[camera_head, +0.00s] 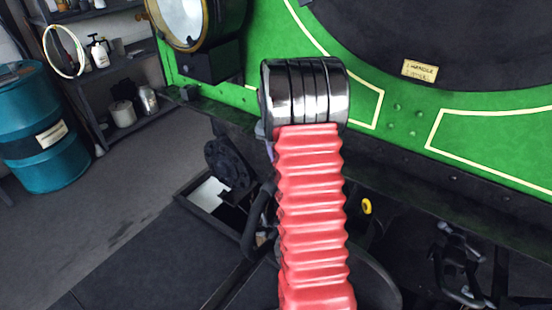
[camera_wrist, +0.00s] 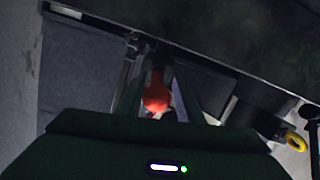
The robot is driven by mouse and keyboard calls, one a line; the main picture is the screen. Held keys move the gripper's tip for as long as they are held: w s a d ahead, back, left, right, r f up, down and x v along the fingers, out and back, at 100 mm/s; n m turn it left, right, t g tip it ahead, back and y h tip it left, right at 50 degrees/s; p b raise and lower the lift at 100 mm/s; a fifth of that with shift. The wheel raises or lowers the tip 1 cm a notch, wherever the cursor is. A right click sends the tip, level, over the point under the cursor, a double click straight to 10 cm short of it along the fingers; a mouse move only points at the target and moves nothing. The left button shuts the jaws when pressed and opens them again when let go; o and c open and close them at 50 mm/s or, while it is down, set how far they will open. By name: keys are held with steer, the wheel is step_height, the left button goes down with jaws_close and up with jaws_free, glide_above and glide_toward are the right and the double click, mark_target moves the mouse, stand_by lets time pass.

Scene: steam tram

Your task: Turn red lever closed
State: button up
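The red lever end (camera_wrist: 157,93) shows in the wrist view as a rounded red-orange knob, just above the middle of my gripper's dark body. My gripper (camera_wrist: 157,72) has its two dark fingers apart, one on each side of the knob. I cannot tell whether either finger touches it. The lever's shaft and pivot are mostly hidden in shadow. In the head view my red ribbed arm covers the middle, and neither the lever nor my gripper can be made out.
The green tram side (camera_head: 300,40) with its dark lower beam stands ahead. A yellow ring (camera_head: 366,206) is low on the right, also in the wrist view (camera_wrist: 295,140). A blue barrel (camera_head: 40,125) and shelves (camera_head: 110,62) stand left, with clear floor (camera_head: 115,215) nearby.

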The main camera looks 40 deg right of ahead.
steer(key=shift+o, duration=0.4)
steer(key=shift+r, duration=0.1)
steer(key=shift+w+r, duration=0.1)
steer(key=shift+r, duration=0.5)
step_height(320, 180, up, 12)
steer(key=a, duration=0.2)
steer(key=shift+s+a+r, duration=0.15)
steer(key=shift+s+a, duration=0.1)
steer(key=shift+s, duration=0.2)
